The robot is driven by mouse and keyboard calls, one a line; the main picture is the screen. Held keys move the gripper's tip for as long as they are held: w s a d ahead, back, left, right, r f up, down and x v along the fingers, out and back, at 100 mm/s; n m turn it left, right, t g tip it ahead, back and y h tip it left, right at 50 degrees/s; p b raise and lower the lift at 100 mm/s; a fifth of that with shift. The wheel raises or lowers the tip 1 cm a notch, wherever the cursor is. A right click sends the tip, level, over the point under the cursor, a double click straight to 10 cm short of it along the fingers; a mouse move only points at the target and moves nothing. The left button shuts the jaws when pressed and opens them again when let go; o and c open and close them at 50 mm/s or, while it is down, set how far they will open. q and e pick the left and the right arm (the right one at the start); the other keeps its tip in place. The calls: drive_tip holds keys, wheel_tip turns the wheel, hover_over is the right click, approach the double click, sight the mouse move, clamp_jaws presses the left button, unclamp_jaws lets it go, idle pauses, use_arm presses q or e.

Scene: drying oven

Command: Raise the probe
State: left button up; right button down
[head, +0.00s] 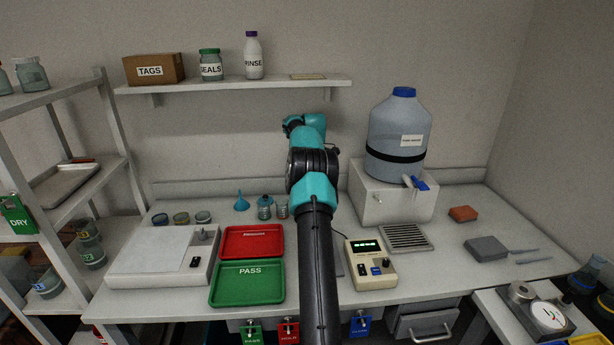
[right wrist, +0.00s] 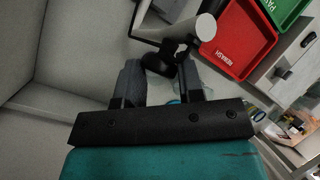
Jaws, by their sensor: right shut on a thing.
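My right arm reaches up the middle of the head view, and its teal wrist end (head: 305,125) is in front of the back wall. Its fingers are hidden there. In the right wrist view my right gripper (right wrist: 162,75) is shut on a small black part (right wrist: 163,63), which looks like the probe's grip. The cream meter (head: 370,263) with a lit green display stands right of my arm. My left gripper is not in view.
A red tray (head: 253,228) and a green PASS tray (head: 247,296) lie left of my arm. Small jars and a blue funnel (head: 242,200) stand behind them. A big blue-capped carboy (head: 398,135) stands at the right on a white block (head: 385,205). A wall shelf (head: 230,86) is above.

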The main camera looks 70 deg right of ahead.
drive_tip(key=shift+s+d+f, duration=0.1)
drive_tip(key=shift+d+f, duration=0.15)
drive_tip(key=shift+f, duration=0.25)
drive_tip(key=c, duration=0.7)
unclamp_jaws()
drive_tip(key=shift+d+f, duration=0.1)
drive_tip(key=shift+f, duration=0.05)
drive_tip(key=shift+c, duration=0.2)
drive_tip(key=shift+r, duration=0.35)
drive_tip(key=s+a+r, duration=0.2)
drive_tip(key=a, duration=0.5)
drive_tip(key=s+a+r, duration=0.2)
drive_tip(key=a, duration=0.6)
drive_tip(key=shift+s+a+r, duration=0.15)
drive_tip(key=shift+a+r, duration=0.1)
drive_tip(key=shift+r, duration=0.1)
